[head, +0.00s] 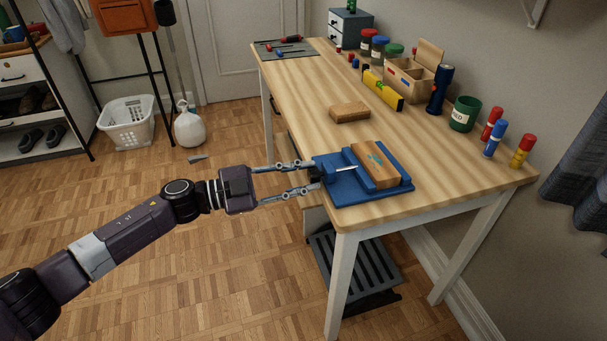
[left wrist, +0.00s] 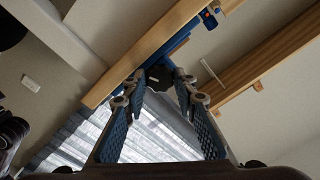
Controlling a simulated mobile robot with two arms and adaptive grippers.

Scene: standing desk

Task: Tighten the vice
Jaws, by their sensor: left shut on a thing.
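The blue vice (head: 343,190) sits at the desk's near left corner. A wooden block (head: 375,164) with a teal mark lies in it against the jaws, and a metal screw (head: 346,169) shows on its left part. The vice's dark knob (head: 315,176) sticks out past the desk edge. My left gripper (head: 308,178) reaches in from the left, its fingers shut on the knob. The left wrist view shows the dark knob (left wrist: 158,79) between the fingertips (left wrist: 158,84). My right gripper is out of view.
The wooden desk (head: 310,95) holds a loose wood block (head: 350,112), a yellow level (head: 383,90), a wooden box (head: 408,80), a dark blue flashlight (head: 439,90), a green can (head: 464,114) and several markers. Floor left of the desk is mostly clear.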

